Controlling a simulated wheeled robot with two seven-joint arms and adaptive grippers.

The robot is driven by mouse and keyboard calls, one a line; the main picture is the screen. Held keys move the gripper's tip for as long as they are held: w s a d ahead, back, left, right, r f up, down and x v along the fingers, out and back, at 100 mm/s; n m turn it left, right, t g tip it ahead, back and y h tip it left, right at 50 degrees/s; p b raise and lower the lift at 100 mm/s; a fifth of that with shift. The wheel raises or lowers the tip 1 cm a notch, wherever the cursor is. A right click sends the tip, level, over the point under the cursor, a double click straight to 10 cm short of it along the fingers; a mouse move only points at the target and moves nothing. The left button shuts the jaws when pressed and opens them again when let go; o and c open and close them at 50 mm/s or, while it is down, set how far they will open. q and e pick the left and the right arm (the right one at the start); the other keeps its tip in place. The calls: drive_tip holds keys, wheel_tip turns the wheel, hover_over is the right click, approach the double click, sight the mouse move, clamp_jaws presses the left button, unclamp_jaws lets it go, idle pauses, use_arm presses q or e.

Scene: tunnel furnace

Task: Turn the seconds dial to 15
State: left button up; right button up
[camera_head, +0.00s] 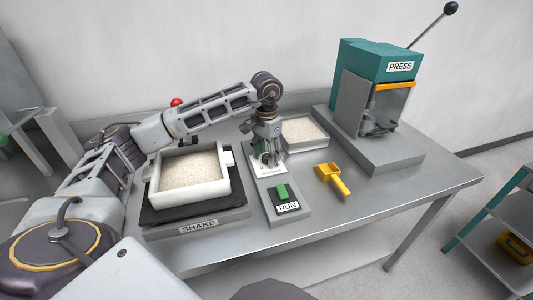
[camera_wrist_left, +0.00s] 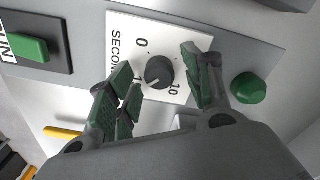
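The seconds dial is a black round knob (camera_wrist_left: 159,72) on a white plate (camera_wrist_left: 197,40) marked "SECON…", 0 and 10. A pale pointer mark shows on its lower-left side in the left wrist view; the exact reading cannot be told. My left gripper (camera_wrist_left: 157,62) is open, with green-padded fingers on either side of the knob. Contact with the knob cannot be made out. In the head view my left gripper (camera_head: 271,160) points down over the white plate (camera_head: 268,170) and hides the knob. My right gripper is not in view.
A green RUN switch (camera_head: 282,192) sits in front of the dial plate. A round green button (camera_wrist_left: 248,88) is beyond the plate. A shaker tray of pale grains (camera_head: 225,199) is at left, another tray (camera_head: 318,143) behind, a yellow scoop (camera_head: 331,175) and press (camera_head: 375,62) at right.

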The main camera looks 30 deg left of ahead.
use_arm(q)
drive_tip(key=shift+r, duration=0.55)
wheel_tip(320, 180, up, 11)
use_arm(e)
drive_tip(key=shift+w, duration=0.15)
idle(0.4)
use_arm(q)
drive_tip(key=shift+f, duration=0.1)
idle(0.6)
wheel_tip(320, 180, up, 22)
drive_tip(key=p, duration=2.2)
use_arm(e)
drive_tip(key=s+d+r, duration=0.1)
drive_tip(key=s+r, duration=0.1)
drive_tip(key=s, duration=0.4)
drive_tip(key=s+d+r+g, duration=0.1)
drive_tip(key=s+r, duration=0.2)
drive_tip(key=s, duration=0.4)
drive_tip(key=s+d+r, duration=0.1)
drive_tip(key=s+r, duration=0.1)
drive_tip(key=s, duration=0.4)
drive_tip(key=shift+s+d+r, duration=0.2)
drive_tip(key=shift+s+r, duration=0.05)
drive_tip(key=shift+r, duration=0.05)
